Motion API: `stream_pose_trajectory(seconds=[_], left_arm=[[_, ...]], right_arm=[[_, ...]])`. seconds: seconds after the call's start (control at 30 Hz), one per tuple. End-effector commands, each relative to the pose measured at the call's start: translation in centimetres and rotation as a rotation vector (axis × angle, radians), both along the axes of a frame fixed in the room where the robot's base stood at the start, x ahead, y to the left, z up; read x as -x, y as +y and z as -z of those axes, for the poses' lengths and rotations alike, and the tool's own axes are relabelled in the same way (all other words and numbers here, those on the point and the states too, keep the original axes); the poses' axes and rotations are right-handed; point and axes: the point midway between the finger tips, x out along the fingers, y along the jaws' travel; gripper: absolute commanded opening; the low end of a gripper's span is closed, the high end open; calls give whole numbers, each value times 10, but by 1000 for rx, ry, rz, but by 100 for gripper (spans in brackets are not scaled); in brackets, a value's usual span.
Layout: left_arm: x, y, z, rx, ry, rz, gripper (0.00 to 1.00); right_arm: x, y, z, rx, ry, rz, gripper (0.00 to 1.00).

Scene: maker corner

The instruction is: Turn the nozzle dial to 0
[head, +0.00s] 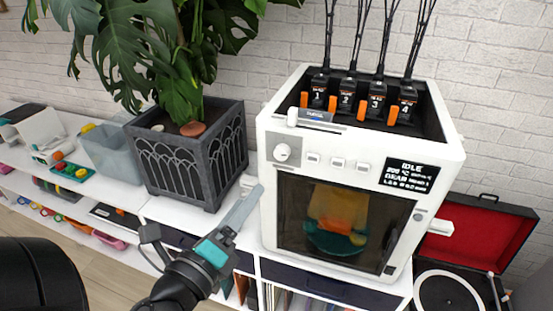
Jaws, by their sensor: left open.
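The white 3D printer (365,175) stands on the white shelf unit at the right of the head view. A round white dial (282,152) sits at the upper left of its front face. Its pointer and scale are too small to read. A dark display (410,175) reads IDLE. My left gripper (246,206) is open and empty, below and left of the dial, near the printer's left front edge and apart from the dial. My right gripper is not in view.
A dark planter (183,160) with a large leafy plant stands left of the printer. Four numbered spools or cartridges sit in the printer's open top. A red-lined record player (485,240) is at the right. Bins and small toys lie at the left.

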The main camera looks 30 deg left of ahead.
Motion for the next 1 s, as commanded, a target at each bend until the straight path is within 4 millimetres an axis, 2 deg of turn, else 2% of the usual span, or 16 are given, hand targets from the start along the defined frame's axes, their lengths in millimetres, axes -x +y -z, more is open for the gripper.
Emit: stream_pose_trajectory(seconds=[0.1, 0.5, 1.0], left_arm=[[-12, 1, 1, -6, 3, 5, 70], [-62, 9, -1, -2, 4, 0, 70], [-122, 17, 0, 1, 6, 0, 70]], right_arm=[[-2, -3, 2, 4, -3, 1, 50], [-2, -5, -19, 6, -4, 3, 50], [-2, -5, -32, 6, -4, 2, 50]])
